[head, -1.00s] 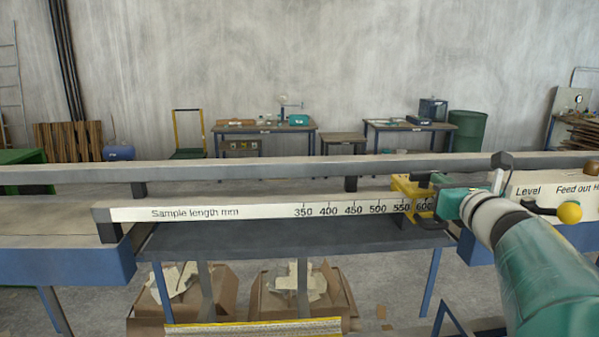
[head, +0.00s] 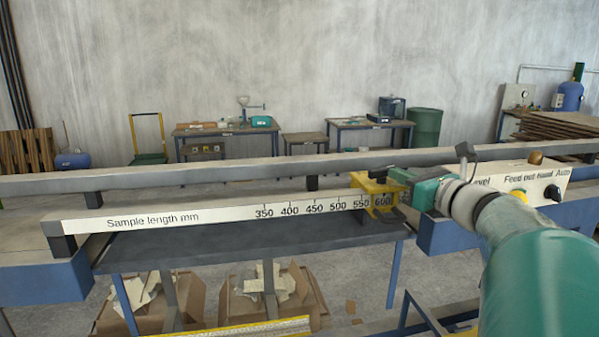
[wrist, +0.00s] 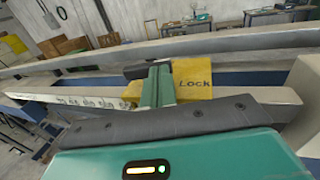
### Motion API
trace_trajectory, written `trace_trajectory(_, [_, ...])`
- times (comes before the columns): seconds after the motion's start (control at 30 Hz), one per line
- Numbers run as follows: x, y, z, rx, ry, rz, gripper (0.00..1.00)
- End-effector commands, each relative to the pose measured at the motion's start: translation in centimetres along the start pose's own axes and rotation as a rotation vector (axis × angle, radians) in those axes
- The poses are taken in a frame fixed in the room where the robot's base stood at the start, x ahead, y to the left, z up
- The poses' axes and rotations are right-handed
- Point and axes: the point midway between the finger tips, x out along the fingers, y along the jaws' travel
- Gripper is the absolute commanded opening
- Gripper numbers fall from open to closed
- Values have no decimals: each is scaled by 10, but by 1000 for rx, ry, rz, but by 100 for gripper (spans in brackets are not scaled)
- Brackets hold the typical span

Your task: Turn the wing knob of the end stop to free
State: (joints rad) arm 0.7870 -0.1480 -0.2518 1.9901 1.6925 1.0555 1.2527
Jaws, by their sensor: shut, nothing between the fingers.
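The yellow end stop (head: 372,186) sits on the white scale rail near the 550 and 600 marks. In the wrist view its yellow top (wrist: 196,82) bears the word "Lock", right of my fingers. A dark bar (wrist: 134,70), which looks like part of the wing knob, shows just left of my green fingers; the rest is hidden behind them. My gripper (wrist: 158,72) is shut and empty, its fingers over the end stop and close to the dark bar. I cannot tell if they touch. In the head view my gripper's teal body (head: 430,191) is right of the end stop.
The rail (head: 215,216) marked "Sample length mm" runs left over a dark bed. A long grey beam (head: 200,177) runs behind it. Cardboard boxes (head: 250,310) lie below.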

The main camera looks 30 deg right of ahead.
Motion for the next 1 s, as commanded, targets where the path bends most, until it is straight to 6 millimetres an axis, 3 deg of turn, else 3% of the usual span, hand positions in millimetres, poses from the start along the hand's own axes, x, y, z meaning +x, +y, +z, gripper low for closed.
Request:
trace_trajectory(0.27, [7,-11,-2,2,3,253,0])
trace_trajectory(0.53, [15,-17,0,1,0,243,0])
trace_trajectory(0.7, [20,-22,-1,1,2,383,0])
trace_trajectory(1.0, [26,-23,0,1,-1,375,0])
